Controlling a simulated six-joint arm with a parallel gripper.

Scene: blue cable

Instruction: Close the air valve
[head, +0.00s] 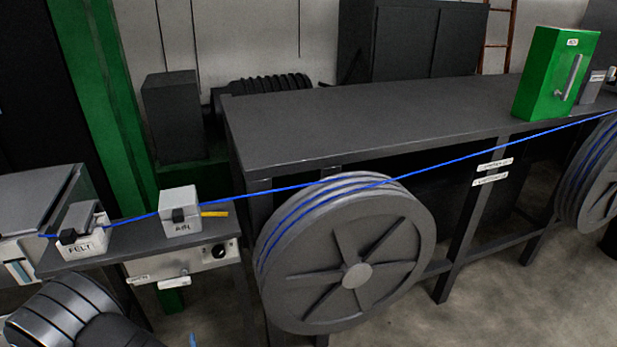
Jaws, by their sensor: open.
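A small light-grey box (180,215) with a black block on its front and a short, hard-to-read label stands on the narrow dark shelf at left. A yellow lever (214,213) sticks out to the right beside it, roughly level. It looks like a valve handle, but I cannot tell for certain that it is the air valve. The blue cable (300,190) runs by the box and over the large grey wheel (357,276). My gripper's fingers do not show in the head view.
A box labelled FELT (85,243) stands left of the grey box. A panel with a black knob (219,251) is below the shelf. A long dark bench (370,120) lies behind the wheel, with a green cabinet (555,75) at its right end. A second wheel (590,185) is at right.

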